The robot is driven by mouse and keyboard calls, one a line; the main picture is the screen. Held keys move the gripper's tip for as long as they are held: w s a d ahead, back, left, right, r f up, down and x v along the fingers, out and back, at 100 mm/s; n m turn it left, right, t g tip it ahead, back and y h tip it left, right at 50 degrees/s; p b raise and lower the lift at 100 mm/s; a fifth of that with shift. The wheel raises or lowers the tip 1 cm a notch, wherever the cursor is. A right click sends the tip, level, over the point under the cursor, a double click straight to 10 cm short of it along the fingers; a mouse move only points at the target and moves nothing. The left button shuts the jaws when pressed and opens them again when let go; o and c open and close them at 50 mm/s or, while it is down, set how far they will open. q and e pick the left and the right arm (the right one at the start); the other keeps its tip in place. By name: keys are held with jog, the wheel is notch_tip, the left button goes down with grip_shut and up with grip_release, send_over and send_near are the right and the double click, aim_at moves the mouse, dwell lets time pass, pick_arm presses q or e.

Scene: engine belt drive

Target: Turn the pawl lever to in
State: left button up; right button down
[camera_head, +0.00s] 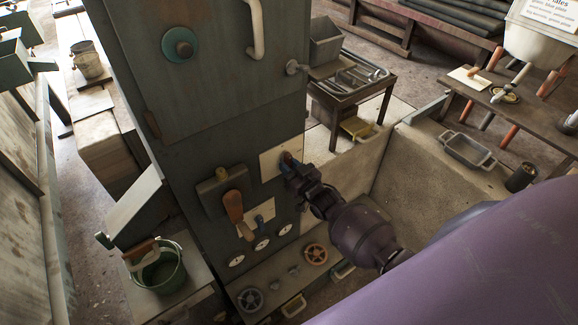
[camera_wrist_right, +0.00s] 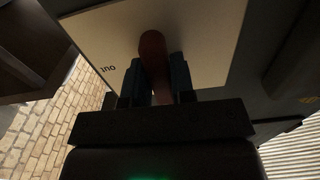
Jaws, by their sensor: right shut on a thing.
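The pawl lever appears to be the short reddish-brown handle (camera_wrist_right: 153,48) on a cream plate (camera_wrist_right: 205,45) in the right wrist view. In the head view the plate (camera_head: 268,165) is on the front of a tall dark cabinet, and the handle (camera_head: 286,157) shows just beyond my gripper. My right gripper (camera_head: 291,169) is shut on the handle, with one dark finger on each side of it in the wrist view (camera_wrist_right: 157,80). A marking that seems to read "out" is on the plate's left part in that view. My left gripper is not in view.
Several round gauges (camera_head: 261,244) sit below. Handwheels (camera_head: 315,254) are lower down. A green bucket (camera_head: 160,268) stands at the lower left.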

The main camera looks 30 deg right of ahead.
dwell(0.4)
jog(key=c, duration=1)
grip_release()
jog(key=shift+s, duration=0.1)
jog(key=s+d, duration=0.1)
jog(key=s, duration=0.9)
jog(key=shift+s+d, duration=0.25)
jog(key=shift+s, duration=0.05)
